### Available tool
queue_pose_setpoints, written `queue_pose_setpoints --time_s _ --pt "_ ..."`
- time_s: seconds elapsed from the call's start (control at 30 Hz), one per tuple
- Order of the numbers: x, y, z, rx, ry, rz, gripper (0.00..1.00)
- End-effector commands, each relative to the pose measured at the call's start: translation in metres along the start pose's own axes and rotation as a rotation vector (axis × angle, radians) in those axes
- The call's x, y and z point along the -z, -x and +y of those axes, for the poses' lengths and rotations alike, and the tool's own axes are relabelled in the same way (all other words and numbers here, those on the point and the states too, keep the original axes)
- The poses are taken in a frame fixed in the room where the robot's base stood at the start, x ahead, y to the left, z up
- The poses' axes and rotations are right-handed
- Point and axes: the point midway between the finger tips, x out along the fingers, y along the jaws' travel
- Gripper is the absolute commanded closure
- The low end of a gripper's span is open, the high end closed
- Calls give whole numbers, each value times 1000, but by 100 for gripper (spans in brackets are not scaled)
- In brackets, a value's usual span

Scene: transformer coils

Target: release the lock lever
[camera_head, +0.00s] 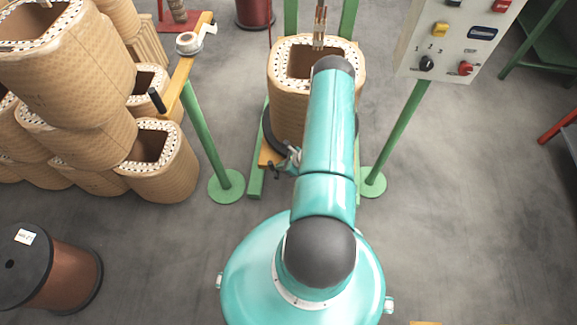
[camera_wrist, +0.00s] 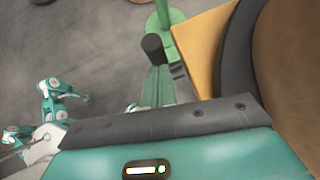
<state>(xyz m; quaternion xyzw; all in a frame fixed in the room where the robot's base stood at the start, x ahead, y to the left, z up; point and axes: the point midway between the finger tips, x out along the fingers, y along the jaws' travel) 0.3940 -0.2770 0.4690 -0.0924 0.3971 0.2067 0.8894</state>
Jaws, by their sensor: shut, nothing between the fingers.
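The lock lever seems to be the short black handle (camera_wrist: 153,47) beside the yellow plate (camera_wrist: 205,38) in the wrist view. The gripper is shut and holds nothing. Its fingertips are not clear, and I cannot tell whether they touch the handle. My arm hides part of the plate in the head view.
A tan coil (camera_head: 290,112) stands on a black disc behind my arm. Green posts stand on both sides; the right one carries a grey control box (camera_head: 455,38). Stacked coils (camera_head: 90,140) fill the left, with a brown spool (camera_head: 60,272) in front.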

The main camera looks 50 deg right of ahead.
Motion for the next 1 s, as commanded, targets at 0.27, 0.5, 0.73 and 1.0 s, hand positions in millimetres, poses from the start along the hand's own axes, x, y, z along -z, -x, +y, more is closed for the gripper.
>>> queue_pose_setpoints --time_s 0.27,0.5,0.73,1.0 --pt "-2 -2 0 0 0 -1 100" --pt "-4 -3 1 0 3 10 100" --pt "-13 -8 3 10 15 84 100" --pt "-31 -24 9 36 45 268 100"
